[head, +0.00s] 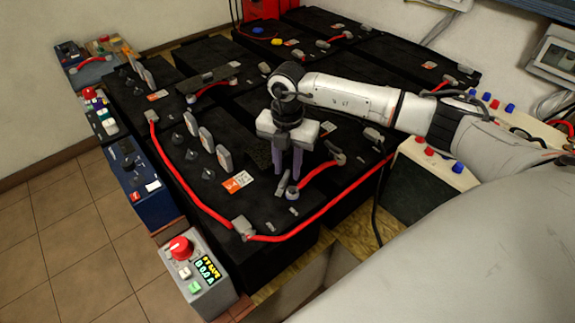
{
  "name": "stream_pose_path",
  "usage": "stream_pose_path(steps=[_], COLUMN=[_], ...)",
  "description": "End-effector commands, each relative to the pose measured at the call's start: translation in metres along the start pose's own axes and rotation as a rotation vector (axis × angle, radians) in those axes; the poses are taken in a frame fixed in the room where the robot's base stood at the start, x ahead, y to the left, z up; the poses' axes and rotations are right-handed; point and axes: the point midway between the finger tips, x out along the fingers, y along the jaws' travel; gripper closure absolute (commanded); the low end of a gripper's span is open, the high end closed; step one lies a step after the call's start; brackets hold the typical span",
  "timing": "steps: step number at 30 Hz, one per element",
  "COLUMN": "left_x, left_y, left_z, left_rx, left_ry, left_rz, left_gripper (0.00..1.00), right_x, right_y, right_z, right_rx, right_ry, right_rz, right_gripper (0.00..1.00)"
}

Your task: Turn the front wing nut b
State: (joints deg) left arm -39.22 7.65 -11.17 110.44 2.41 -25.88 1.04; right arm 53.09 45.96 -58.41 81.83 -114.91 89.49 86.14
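My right gripper (287,172) points straight down over the front black battery (262,203). Its two purple fingers are apart, with a visible gap between them. Small grey terminal hardware (292,193) sits on the battery top just in front of and below the fingertips. I cannot tell whether the fingers touch it, or whether it is the front wing nut b. No label "b" can be read. My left gripper does not show.
Red cables (320,222) with grey clamps (243,228) run over the batteries. A grey control box (196,278) with a red knob stands at the front left. A beige box (435,165) stands at the right. Tiled floor (80,230) lies open at left.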

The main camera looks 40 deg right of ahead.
Motion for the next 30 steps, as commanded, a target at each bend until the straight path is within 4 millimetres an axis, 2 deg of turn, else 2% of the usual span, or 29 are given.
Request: stream_pose_path(steps=[2, 7, 8, 20, 30], left_x=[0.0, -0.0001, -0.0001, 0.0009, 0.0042], left_y=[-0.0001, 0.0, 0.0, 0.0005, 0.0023], left_z=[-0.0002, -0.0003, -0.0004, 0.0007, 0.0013], left_rx=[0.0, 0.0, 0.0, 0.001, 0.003], left_ry=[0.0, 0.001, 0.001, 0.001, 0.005], left_rz=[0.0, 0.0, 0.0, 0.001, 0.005], left_gripper=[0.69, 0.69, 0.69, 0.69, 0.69], right_x=[-0.0001, -0.0003, -0.0003, -0.0003, -0.0001], right_y=[0.0, 0.0001, 0.0001, 0.0013, 0.0065], right_z=[-0.0002, -0.0002, -0.0002, -0.0001, -0.0006], right_rx=[0.0, 0.0, 0.0, -0.05, -0.288], right_ry=[0.0, 0.001, 0.001, 0.001, 0.0], right_rz=[0.0, 0.0, 0.0, 0.0, 0.001], right_gripper=[0.72, 0.99, 1.0, 1.0, 1.0])
